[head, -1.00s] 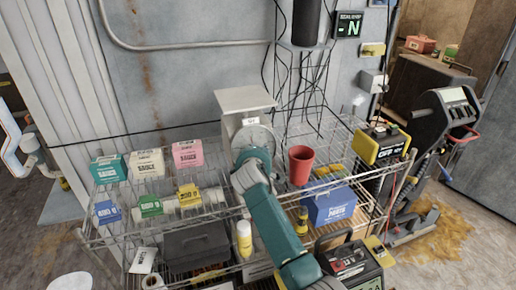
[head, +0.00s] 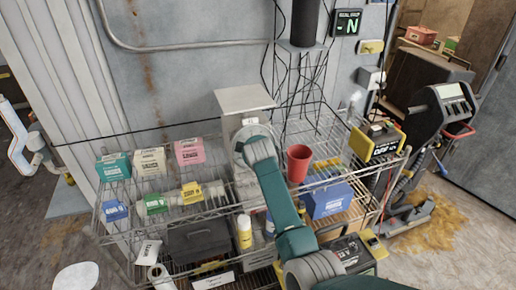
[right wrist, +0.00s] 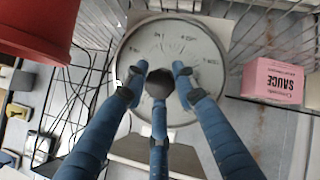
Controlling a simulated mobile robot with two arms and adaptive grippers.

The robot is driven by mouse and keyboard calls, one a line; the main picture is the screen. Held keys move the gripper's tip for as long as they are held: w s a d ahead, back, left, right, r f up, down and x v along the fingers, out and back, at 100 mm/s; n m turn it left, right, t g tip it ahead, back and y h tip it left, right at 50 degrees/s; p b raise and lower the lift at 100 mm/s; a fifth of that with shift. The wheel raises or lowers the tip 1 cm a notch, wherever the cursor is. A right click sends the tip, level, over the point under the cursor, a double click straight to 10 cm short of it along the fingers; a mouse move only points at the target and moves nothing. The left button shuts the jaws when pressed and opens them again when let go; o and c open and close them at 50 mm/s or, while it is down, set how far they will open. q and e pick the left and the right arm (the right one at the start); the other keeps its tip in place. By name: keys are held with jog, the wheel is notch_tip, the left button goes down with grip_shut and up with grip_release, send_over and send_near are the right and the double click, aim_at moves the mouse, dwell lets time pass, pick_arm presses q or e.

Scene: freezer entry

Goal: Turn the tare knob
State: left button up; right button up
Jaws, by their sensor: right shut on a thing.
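A grey scale with a flat square platform (head: 244,98) stands on the wire shelf in the head view. Its round pale dial (right wrist: 150,35) fills the middle of the right wrist view. A dark tare knob (right wrist: 159,84) sits at the dial's centre. My right gripper (right wrist: 160,90) has its three blue fingers closed around the knob. In the head view my teal right arm reaches up to the dial and hides the knob and most of the dial face. My left gripper is not in view.
A red cup (head: 299,163) stands just right of the scale. Sauce boxes, including a pink one (head: 189,151), stand to its left. A yellow-black device (head: 377,141) is on the shelf's right end. Black cables hang behind the scale.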

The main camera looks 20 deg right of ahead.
jog(key=shift+s+a+f, duration=0.1)
jog(key=shift+s+f, duration=0.1)
jog(key=shift+f, duration=0.25)
jog(key=o, duration=1.1)
jog(key=shift+o, duration=0.2)
jog(key=shift+r, duration=0.2)
jog(key=shift+w, duration=0.1)
jog(key=shift+r, duration=0.15)
jog(key=shift+s+r, duration=0.2)
jog(key=v, duration=1.1)
jog(key=shift+s+r, duration=0.1)
